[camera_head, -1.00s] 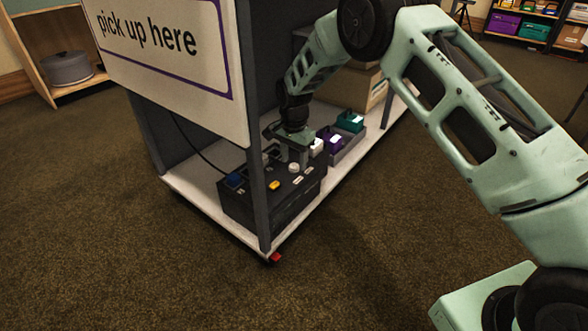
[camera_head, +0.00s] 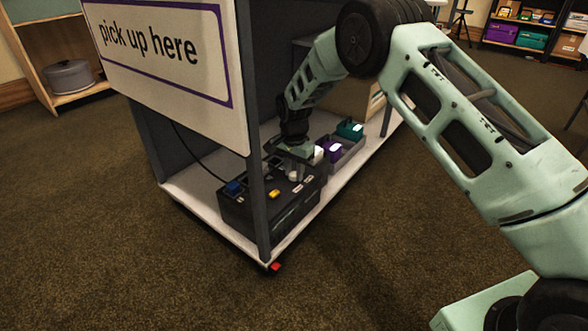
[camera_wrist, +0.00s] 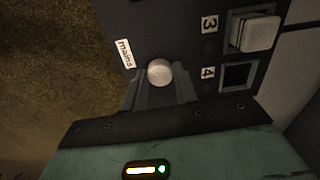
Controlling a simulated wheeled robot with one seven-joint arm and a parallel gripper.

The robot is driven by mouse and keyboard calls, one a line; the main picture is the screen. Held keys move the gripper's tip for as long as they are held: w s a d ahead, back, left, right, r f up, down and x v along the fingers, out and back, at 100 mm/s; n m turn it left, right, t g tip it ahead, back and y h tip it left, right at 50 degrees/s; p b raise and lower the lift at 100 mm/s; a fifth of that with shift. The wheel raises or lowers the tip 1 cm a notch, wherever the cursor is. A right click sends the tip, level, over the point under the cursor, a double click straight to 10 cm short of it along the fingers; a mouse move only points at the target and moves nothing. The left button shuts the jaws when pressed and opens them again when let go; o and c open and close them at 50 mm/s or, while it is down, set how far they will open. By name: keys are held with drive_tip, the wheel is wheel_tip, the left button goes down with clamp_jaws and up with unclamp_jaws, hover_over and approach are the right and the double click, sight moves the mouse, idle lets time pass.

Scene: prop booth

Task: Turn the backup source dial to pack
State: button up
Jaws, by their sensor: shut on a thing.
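The black control box (camera_head: 285,215) sits on the cart's low white shelf. A round white dial knob (camera_wrist: 160,72) is on its top, beside a label reading "mains" (camera_wrist: 125,54). No "pack" label can be made out. My gripper (camera_head: 294,172) reaches down onto the box from above. In the wrist view my gripper (camera_wrist: 161,86) is shut on the knob, the fingers largely hiding its sides. The knob's pointer cannot be made out.
Beside the dial are a white square block (camera_wrist: 258,33) at label 3 and an empty dark socket (camera_wrist: 238,76) at label 4. The box also bears a blue part (camera_head: 233,187) and a yellow part (camera_head: 273,194). A cart post (camera_head: 260,205) stands in front.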

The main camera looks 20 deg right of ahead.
sight(294, 174)
drive_tip(key=n+p, duration=0.1)
drive_tip(key=p, duration=0.1)
drive_tip(key=n+p, duration=0.1)
drive_tip(key=p, duration=0.1)
drive_tip(key=shift+r, duration=0.4)
drive_tip(key=n+p, duration=0.5)
drive_tip(key=p, duration=0.1)
drive_tip(key=shift+f+n, duration=0.15)
drive_tip(key=shift+n, duration=0.25)
drive_tip(key=n+p, duration=0.2)
drive_tip(key=n, duration=0.2)
drive_tip(key=shift+f+n+p, duration=0.1)
drive_tip(key=shift+n+p, duration=0.2)
drive_tip(key=n+p, duration=0.1)
drive_tip(key=n, duration=0.3)
drive_tip(key=shift+f+n, duration=0.1)
drive_tip(key=shift+n, duration=0.6)
drive_tip(key=o, duration=1)
drive_tip(key=shift+c, duration=0.2)
wheel_tip(294, 174, up, 17)
drive_tip(key=p, duration=0.6)
drive_tip(key=shift+r, duration=0.2)
